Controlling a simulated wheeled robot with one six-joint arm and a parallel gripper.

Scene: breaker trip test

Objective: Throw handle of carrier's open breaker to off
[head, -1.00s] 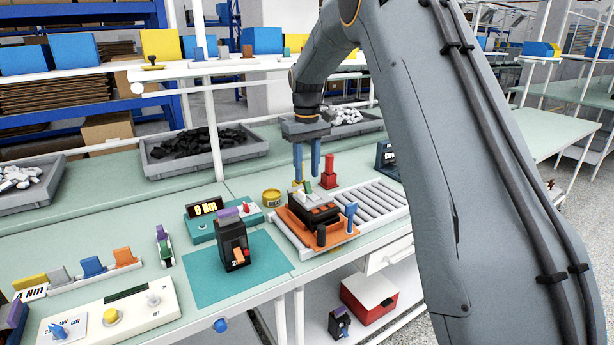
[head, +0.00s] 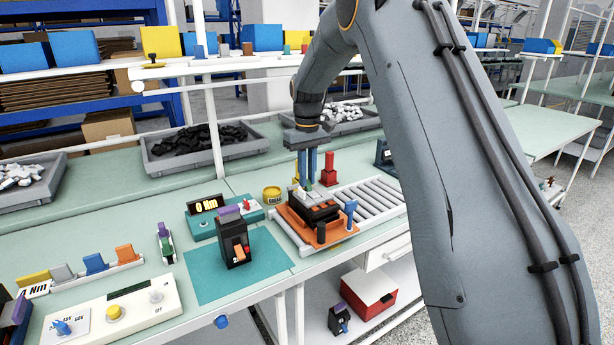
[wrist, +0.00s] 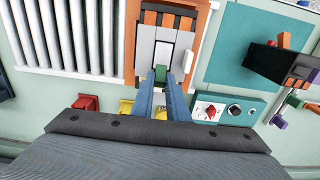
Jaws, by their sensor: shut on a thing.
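The carrier (head: 350,233) is an orange plate on the roller strip, and it also shows in the wrist view (wrist: 130,60). It bears the open breaker (head: 318,212), a dark block with pale inner parts, which fills the top middle of the wrist view (wrist: 146,42). My gripper (head: 306,180) points down with its blue fingers at the breaker's top.
A blue peg (head: 350,212) and a black post stand on the carrier. A red post (head: 328,170) and a yellow tin (head: 271,195) stand close behind.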

